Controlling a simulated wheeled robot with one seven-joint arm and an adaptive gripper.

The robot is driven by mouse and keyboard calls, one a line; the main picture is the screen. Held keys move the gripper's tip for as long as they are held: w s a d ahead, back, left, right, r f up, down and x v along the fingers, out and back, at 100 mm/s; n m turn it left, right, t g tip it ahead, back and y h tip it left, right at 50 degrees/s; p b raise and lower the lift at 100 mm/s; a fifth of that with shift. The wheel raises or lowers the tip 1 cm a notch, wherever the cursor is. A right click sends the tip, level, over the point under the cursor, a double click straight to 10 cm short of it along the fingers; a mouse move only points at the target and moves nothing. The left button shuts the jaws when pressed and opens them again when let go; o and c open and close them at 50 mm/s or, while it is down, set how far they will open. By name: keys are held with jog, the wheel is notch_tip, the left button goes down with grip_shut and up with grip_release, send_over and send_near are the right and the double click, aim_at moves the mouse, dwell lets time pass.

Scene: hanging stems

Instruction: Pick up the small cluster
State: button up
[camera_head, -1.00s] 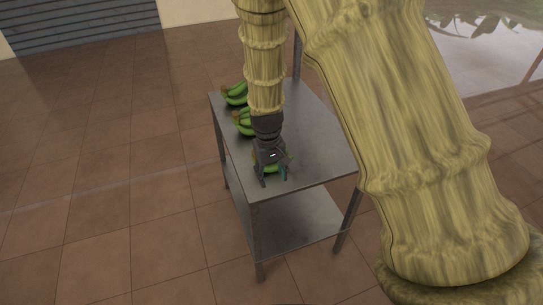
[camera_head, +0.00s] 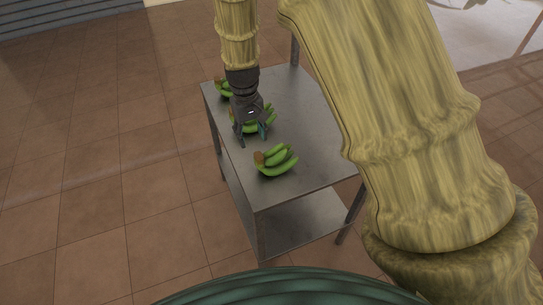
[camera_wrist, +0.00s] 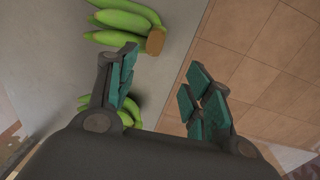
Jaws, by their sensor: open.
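Three green banana clusters lie in a row on the metal table (camera_head: 305,110). The near cluster (camera_head: 278,165) is in full view, with a brown stem end. The middle cluster (camera_head: 264,124) is partly hidden behind my gripper (camera_head: 252,135). I cannot tell which is smallest. My gripper is open and empty, pointing down at the middle cluster; contact cannot be told. In the wrist view, one cluster (camera_wrist: 122,22) lies ahead of my open fingers (camera_wrist: 162,82), and part of another (camera_wrist: 126,117) shows behind the left finger.
The table has a lower shelf (camera_head: 297,222) and a corner post (camera_head: 295,50) at the back. Its top is bare to the right of the clusters. Tiled floor (camera_head: 100,170) lies open on the left.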

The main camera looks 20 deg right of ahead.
aim_at(258, 155)
jog(key=f, duration=0.1)
jog(key=d+f, duration=0.1)
jog(key=f, duration=0.1)
jog(key=shift+f+p, duration=0.3)
jog(key=shift+p, duration=0.05)
jog(key=shift+s+f, duration=0.2)
jog(key=shift+d+f+p, duration=0.25)
jog(key=shift+f+p, duration=0.8)
jog(key=shift+f, duration=0.1)
jog(key=shift+d+f+p, duration=0.1)
jog(key=shift+f+p, duration=0.3)
jog(key=shift+f, duration=0.95)
jog(key=shift+s, duration=0.1)
grip_shut()
